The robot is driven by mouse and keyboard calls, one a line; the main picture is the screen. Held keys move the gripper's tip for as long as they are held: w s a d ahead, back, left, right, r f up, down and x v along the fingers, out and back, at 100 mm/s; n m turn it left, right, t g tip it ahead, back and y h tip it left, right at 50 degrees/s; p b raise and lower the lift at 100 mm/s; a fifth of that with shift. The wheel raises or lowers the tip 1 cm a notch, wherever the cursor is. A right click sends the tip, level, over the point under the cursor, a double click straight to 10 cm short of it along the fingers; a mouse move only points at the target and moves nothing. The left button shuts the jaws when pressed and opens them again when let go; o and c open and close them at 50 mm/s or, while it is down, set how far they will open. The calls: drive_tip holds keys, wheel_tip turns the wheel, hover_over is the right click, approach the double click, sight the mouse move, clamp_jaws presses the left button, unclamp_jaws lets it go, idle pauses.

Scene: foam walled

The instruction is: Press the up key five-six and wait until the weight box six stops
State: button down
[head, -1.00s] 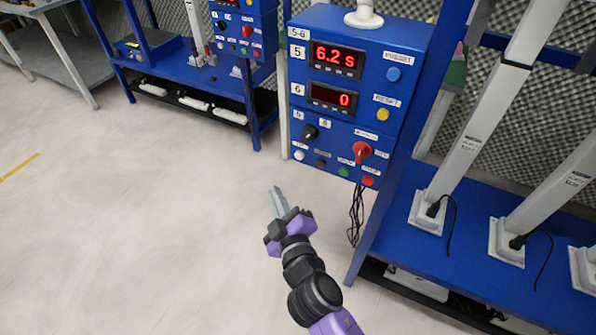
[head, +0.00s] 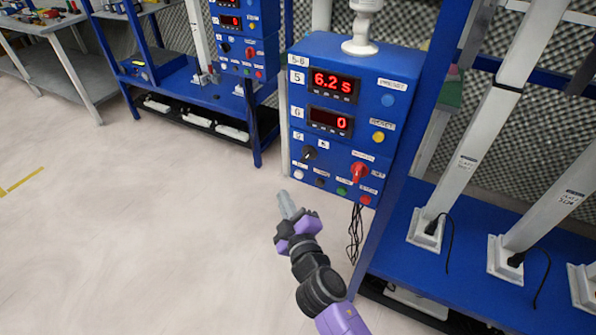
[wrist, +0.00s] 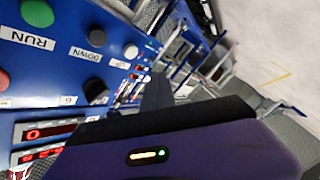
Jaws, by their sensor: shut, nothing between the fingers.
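The blue control box marked 5-6 (head: 341,103) stands right of centre in the head view. Its display 5 reads 6.2 s and display 6 (head: 330,121) reads 0. Along its bottom edge are white (head: 298,174), black (head: 319,182), green (head: 341,190) and red (head: 365,200) keys. I cannot make out weight box six.
A blue bench (head: 440,208) with white slanted posts (head: 470,150) stands to the right. Black cables (head: 355,235) hang below the box. Another blue bench (head: 185,90) stands at the back left. The pale floor at left is clear.

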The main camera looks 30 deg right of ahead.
sight(299, 175)
drive_tip(key=shift+w+d+p, duration=0.25)
drive_tip(key=shift+w+d, duration=0.45)
drive_tip(key=shift+d, duration=0.25)
drive_tip(key=shift+w+d+p, duration=0.2)
drive_tip(key=shift+w+d, duration=0.5)
drive_tip(key=shift+d, duration=0.2)
drive_tip(key=shift+d, duration=0.1)
idle(0.6)
drive_tip(key=shift+w+d, duration=0.25)
